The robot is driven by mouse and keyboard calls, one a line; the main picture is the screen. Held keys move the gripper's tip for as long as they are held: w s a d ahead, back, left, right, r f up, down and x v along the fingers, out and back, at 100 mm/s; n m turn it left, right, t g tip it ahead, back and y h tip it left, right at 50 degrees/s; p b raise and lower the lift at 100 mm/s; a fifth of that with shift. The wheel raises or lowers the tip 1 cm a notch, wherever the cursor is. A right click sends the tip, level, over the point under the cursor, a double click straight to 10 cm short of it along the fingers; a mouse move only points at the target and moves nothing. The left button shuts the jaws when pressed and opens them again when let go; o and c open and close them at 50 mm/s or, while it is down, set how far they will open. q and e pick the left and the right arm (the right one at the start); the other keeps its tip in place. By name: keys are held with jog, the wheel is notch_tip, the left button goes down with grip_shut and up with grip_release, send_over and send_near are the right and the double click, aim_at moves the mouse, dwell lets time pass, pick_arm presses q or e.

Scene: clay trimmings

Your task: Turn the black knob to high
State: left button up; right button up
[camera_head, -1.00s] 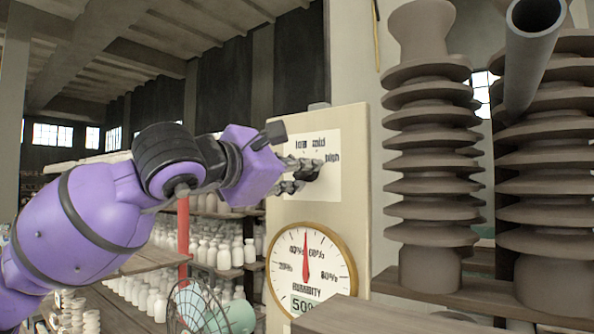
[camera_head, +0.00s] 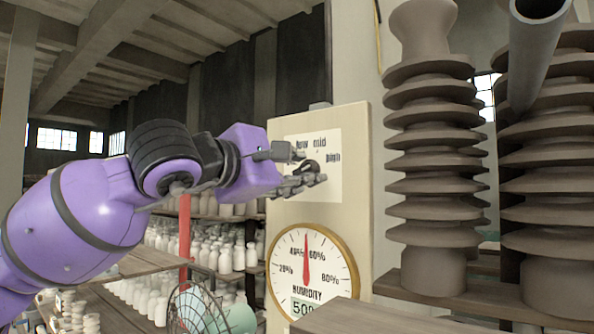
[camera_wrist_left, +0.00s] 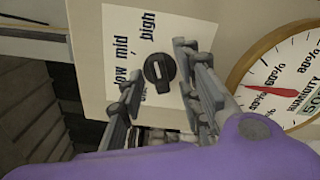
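The black knob (camera_head: 309,168) sits on a white label plate (camera_head: 331,184) on the front of a cream panel. The plate reads low, mid and high; more lettering is partly hidden. In the left wrist view the round knob (camera_wrist_left: 160,70) shows a short white mark on its face; I cannot tell which word it points to. My left gripper (camera_head: 311,166) is open, its fingers above and below the knob in the head view. In the left wrist view the gripper (camera_wrist_left: 157,63) has one finger on each side of the knob, with visible gaps. My right gripper is not in view.
A round humidity gauge (camera_head: 333,251) with a red needle hangs below the plate. Ribbed brown insulators (camera_head: 436,160) stand on a ledge at the right. A wire fan (camera_head: 196,312) and shelves of white bottles (camera_head: 225,258) are behind my left arm.

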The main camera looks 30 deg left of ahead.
pick_arm(q)
jog(key=s, duration=1.2)
jog(key=shift+a, duration=0.45)
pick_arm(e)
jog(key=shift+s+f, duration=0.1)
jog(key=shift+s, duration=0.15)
